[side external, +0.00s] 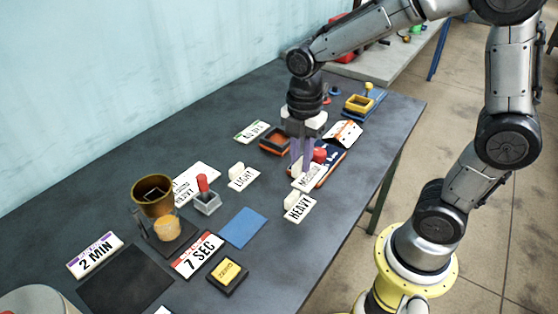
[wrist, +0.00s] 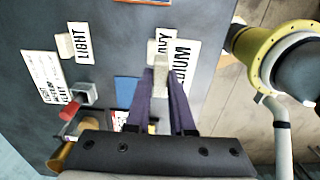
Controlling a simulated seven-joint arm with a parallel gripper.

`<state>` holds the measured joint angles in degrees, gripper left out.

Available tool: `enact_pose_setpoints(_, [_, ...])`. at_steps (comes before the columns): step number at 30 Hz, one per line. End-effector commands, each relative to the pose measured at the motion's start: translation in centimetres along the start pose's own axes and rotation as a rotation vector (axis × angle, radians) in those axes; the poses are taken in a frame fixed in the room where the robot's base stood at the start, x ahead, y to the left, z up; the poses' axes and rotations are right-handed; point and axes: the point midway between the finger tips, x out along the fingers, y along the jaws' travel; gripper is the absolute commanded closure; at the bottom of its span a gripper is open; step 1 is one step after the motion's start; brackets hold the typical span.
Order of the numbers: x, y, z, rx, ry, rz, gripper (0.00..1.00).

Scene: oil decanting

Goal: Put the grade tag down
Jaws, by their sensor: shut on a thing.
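My gripper (side external: 301,166) is shut on the grip block of the white MEDIUM tag (side external: 311,179). In the wrist view the MEDIUM tag (wrist: 182,72) looks larger than the other tags and partly covers the HEAVY tag, so it appears held above the table. The wrist view also shows my gripper's purple fingers (wrist: 162,84) closing on the block. The LIGHT tag (side external: 243,178) lies flat on the dark table (side external: 335,240). The HEAVY tag (side external: 298,210) lies nearer the table's right edge.
A white list card (side external: 203,175) and a grey holder with a red knob (side external: 206,199) stand left of LIGHT. A blue mat (side external: 243,228), a 7 SEC card (side external: 197,254) and a ZERO pad (side external: 228,275) lie in front. A brass cup (side external: 152,197) stands further left.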

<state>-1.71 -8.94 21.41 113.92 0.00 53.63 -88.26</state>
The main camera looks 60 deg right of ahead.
Motion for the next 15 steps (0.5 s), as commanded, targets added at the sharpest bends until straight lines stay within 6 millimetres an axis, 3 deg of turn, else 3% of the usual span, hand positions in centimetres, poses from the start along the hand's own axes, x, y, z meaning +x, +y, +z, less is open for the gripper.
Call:
enact_pose_setpoints(6, [-1.2,-2.6,0.1,0.001,0.0,0.003,1.0])
enact_pose_setpoints(12, [-1.6,-3.4,0.0,0.083,0.0,-0.001,1.0])
enact_pose_setpoints(15, [-1.8,-3.4,-1.5,0.124,0.0,-0.001,1.0])
